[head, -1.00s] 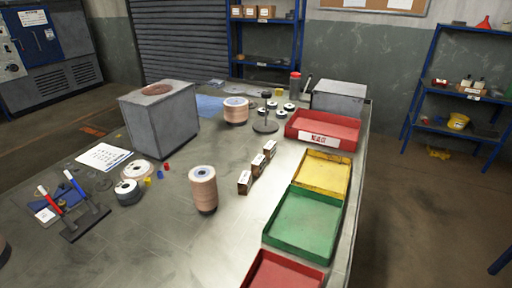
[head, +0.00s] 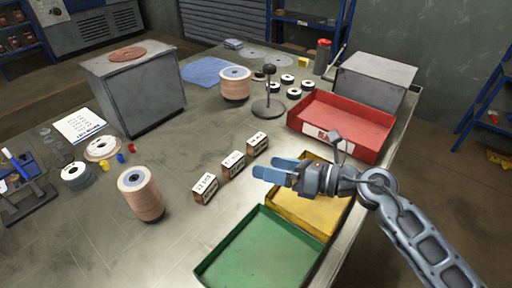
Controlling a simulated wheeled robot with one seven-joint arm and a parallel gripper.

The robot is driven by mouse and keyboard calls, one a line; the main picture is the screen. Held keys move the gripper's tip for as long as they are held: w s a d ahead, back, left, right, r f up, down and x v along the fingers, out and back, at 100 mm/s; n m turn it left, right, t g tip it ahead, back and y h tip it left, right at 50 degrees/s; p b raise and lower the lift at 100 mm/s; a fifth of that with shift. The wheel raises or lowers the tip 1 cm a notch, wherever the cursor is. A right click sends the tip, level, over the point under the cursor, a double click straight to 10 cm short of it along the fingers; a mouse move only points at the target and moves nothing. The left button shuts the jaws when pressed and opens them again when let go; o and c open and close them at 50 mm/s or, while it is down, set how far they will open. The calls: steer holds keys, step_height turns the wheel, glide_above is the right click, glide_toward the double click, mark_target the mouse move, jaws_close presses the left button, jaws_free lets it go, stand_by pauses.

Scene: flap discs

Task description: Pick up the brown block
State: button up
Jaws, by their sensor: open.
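Three small brown blocks with white labelled faces stand in a slanting row on the grey table in the head view: the near one (head: 205,189), the middle one (head: 232,165) and the far one (head: 257,144). I cannot tell which one is the task's block. My gripper (head: 266,167) has blue fingers and is open and empty. In the picture it is just right of the middle block, partly over the yellow tray (head: 302,211). It appears raised above the table; its exact height is unclear.
A red bin (head: 340,125) stands behind the yellow tray, and a green tray (head: 258,250) in front of it. A tall copper-coloured spool (head: 141,193) stands left of the blocks. A stand (head: 268,100) with a round base stands behind them.

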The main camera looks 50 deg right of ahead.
mark_target(261, 143)
steer(key=w+d+f+n+h, duration=0.1)
steer(key=w+d, duration=0.1)
steer(key=d, duration=0.1)
steer(key=w+d+f+n+g+h, duration=0.1)
steer(key=d, duration=0.3)
steer(key=w+d+f+n+g+h, duration=0.1)
steer(key=w+d+h, duration=0.1)
steer(key=d, duration=0.1)
steer(key=shift+w+d, duration=0.15)
steer(key=shift+w, duration=0.15)
steer(key=shift+x, duration=0.8)
steer(key=shift+a+f+x, duration=0.15)
steer(key=shift+x, duration=1.4)
steer(key=shift+a+f+x, duration=0.15)
steer(key=shift+x, duration=1.35)
steer(key=shift+s, duration=0.1)
steer(key=shift+c, duration=0.4)
steer(key=c, duration=1)
steer(key=shift+o, duration=0.2)
step_height(261, 143, up, 10)
steer(key=shift+p, duration=0.5)
steer(key=shift+s, duration=0.1)
